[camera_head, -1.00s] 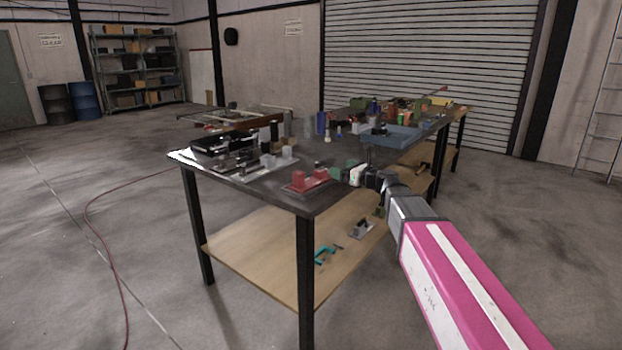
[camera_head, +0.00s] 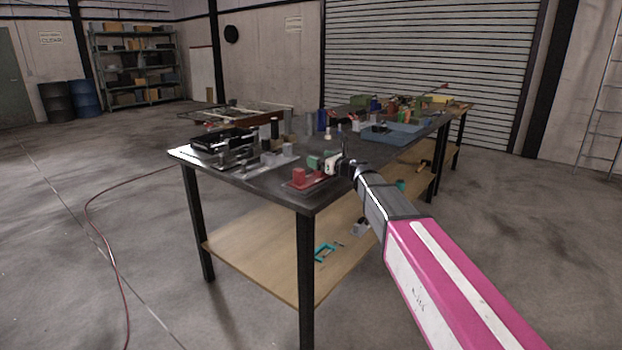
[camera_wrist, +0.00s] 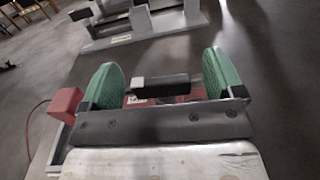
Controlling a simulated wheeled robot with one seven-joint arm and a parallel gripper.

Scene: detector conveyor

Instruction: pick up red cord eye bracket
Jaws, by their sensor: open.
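The red bracket (camera_head: 299,177) sits on a flat base near the front corner of the dark worktable. In the wrist view a red block (camera_wrist: 65,102) stands left of my left finger, and more red (camera_wrist: 190,95) shows low between the fingers. My gripper (camera_wrist: 160,80) is open, with two green pads apart. A dark bar with a pale end (camera_wrist: 160,85) shows between them; I cannot tell what it belongs to. In the head view my gripper (camera_head: 322,163) is just right of and above the red bracket, partly covering its right side. Contact cannot be told.
A grey metal fixture (camera_wrist: 140,28) lies beyond the fingers in the wrist view. On the worktable (camera_head: 250,180) are grey fixtures (camera_head: 270,158), a black tray (camera_head: 222,139) and a blue bin (camera_head: 395,133). The lower shelf (camera_head: 265,250) holds a teal clamp (camera_head: 324,252).

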